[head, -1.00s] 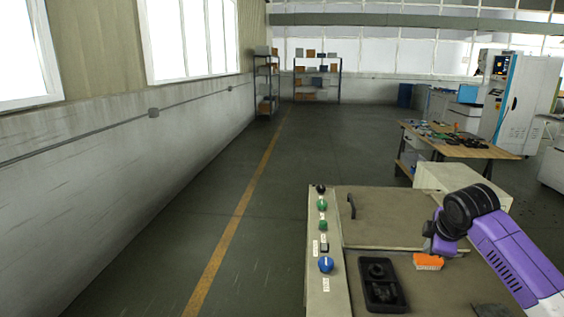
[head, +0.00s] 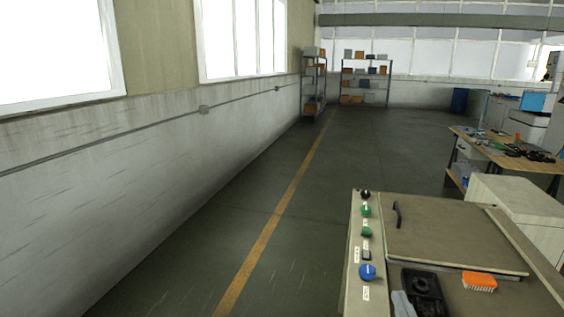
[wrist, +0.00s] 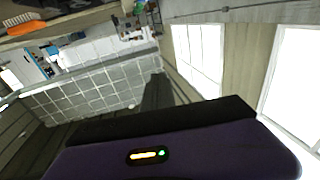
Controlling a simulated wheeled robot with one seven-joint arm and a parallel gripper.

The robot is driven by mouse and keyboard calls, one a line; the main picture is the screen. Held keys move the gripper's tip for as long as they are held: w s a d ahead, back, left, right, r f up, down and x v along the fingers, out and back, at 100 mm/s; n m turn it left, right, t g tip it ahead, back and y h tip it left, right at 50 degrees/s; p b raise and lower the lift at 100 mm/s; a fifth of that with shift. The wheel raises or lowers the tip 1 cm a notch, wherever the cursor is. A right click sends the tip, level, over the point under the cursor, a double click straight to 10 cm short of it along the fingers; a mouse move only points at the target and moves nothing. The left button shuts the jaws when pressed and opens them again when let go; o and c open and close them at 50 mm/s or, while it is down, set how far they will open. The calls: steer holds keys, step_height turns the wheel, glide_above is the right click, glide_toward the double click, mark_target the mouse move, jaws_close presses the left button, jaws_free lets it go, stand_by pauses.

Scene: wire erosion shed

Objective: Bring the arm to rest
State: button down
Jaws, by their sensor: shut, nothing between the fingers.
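My gripper (wrist: 157,90) shows in the wrist view as a dark pair of fingers, closed together at the middle of the black bar on its purple body. Nothing is held between them. The wrist view looks upside down, with windows and wall beyond the fingers, and no object is near the tips. In the head view the arm and gripper do not show clearly. A pale grey shape (head: 403,304) stands at the bottom edge there, and I cannot tell whether it is part of my arm.
A machine top (head: 450,240) with knobs lies at lower right. It bears a black tray (head: 425,284) and an orange brush (head: 480,281), also in the wrist view (wrist: 25,27). A cluttered workbench (head: 500,148) stands behind. The floor (head: 225,235) on the left is clear.

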steer(key=s+a+f+g, duration=0.1)
steer(key=s+f, duration=0.1)
steer(key=s, duration=1.1)
steer(key=s+a+f+g, duration=0.1)
steer(key=s+f, duration=0.1)
steer(key=s, duration=1.2)
steer(key=s+a+f+g+y, duration=0.1)
steer(key=s+a+f, duration=0.1)
steer(key=s, duration=1.2)
steer(key=shift+n+g, duration=0.3)
steer(key=shift+g, duration=0.1)
steer(key=shift+w+f, duration=0.1)
